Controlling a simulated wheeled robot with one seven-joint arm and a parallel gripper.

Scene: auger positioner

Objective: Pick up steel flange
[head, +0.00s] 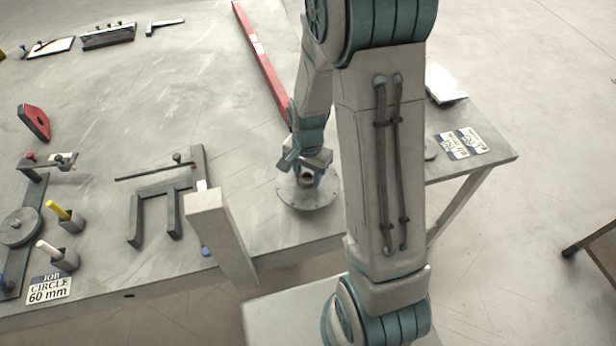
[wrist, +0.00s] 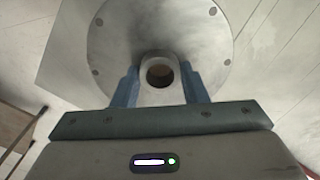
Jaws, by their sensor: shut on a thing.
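The steel flange (head: 310,198) is a round grey disc with small holes near its rim and an upright lug with a hole in the middle. In the head view it is at the right part of the table, near the front edge. In the wrist view the flange (wrist: 200,38) fills the top middle. My gripper (head: 305,176) is above the disc, and in the wrist view my gripper (wrist: 160,82) has its blue fingers shut on both sides of the lug. I cannot tell whether the disc touches the table. My arm hides part of the table to its right.
A grey fork-shaped fixture (head: 160,205) and a pale upright post (head: 222,235) stand left of the flange. A red bar (head: 262,65) lies behind it. A sign reading "JOB CIRCLE 60 mm" (head: 50,289) is at the front left. Labels (head: 462,143) lie at the right. The table's middle is mostly clear.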

